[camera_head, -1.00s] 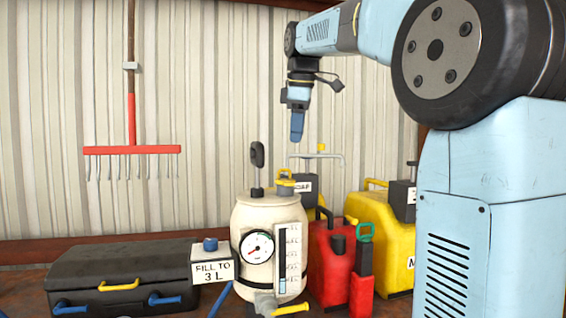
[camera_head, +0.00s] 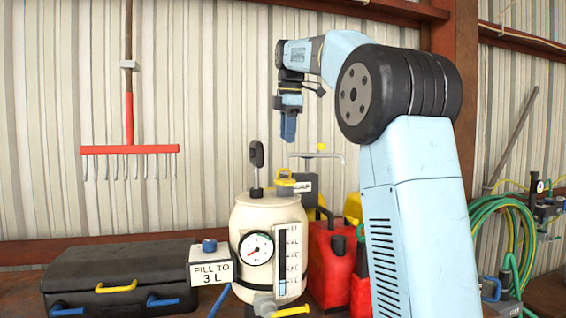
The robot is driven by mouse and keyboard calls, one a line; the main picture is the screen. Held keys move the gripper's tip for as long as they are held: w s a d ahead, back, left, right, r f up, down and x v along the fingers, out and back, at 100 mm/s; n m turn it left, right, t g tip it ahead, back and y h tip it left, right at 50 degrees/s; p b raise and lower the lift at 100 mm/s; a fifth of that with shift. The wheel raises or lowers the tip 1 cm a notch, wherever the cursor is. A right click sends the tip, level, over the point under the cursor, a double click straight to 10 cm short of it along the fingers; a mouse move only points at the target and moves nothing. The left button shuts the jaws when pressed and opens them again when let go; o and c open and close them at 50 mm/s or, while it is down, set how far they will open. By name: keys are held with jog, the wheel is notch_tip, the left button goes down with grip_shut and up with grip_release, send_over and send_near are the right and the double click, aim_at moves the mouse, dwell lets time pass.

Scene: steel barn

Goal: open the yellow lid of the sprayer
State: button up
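The sprayer (camera_head: 255,225) is a cream tank standing on the bench. It has a round gauge, a level scale and a black upright handle on top. The yellow lid (camera_head: 285,183) sits at the top right of the tank and looks closed. My gripper (camera_head: 288,138) points down in the air above the lid, apart from it. It is seen side-on, so its finger gap does not show. Nothing is visible in it.
A black case (camera_head: 120,280) with blue and yellow handles lies left of the sprayer, beside a "FILL TO 3 L" sign (camera_head: 212,272). A red can (camera_head: 330,260) stands close on the right. A green hose (camera_head: 505,230) hangs at far right. A red rake (camera_head: 130,149) hangs on the wall.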

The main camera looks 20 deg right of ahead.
send_over(286, 180)
jog(key=f, duration=0.8)
jog(key=shift+w+d+f, duration=0.1)
jog(key=shift+w+f, duration=0.2)
jog(key=shift+f, duration=0.05)
jog(key=shift+c, duration=0.5)
grip_shut()
jog(key=shift+r, duration=0.1)
